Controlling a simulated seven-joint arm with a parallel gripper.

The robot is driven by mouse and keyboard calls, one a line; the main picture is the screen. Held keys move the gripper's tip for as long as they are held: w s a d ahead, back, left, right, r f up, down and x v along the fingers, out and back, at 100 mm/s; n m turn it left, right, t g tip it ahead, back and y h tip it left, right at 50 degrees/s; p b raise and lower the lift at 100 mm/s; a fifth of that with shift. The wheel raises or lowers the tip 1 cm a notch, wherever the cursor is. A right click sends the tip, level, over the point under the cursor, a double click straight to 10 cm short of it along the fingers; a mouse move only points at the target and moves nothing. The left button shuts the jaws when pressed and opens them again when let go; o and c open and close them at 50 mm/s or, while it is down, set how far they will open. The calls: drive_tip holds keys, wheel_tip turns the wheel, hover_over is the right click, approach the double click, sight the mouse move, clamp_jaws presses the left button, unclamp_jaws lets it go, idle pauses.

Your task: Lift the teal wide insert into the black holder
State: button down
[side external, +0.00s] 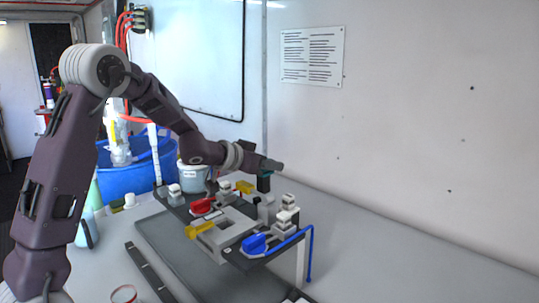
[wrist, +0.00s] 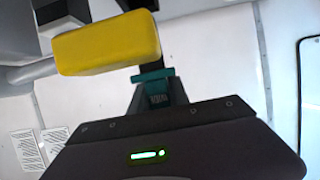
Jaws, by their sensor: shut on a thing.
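The teal insert (wrist: 153,75) shows in the wrist view as a short bar across the tip of my gripper (wrist: 157,93), which is shut on it. In the side external view, a small sliver of teal shows at my gripper (side external: 265,180), above the far part of the valve assembly. How far the insert stands above the parts below is hard to judge. A dark block shows just under the wrist there; I cannot tell whether it is a finger or the black holder. I cannot clearly make out the black holder in either view.
A yellow block (wrist: 108,43) is close beside the insert in the wrist view. The assembly carries a red handle (side external: 202,206), a blue handle (side external: 254,244), a yellow handle (side external: 199,230) and a blue pipe (side external: 310,255). The bench is clear on the right.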

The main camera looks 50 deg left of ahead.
drive_tip(key=shift+f, duration=0.45)
drive_tip(key=shift+f, duration=0.15)
drive_tip(key=shift+f, duration=0.75)
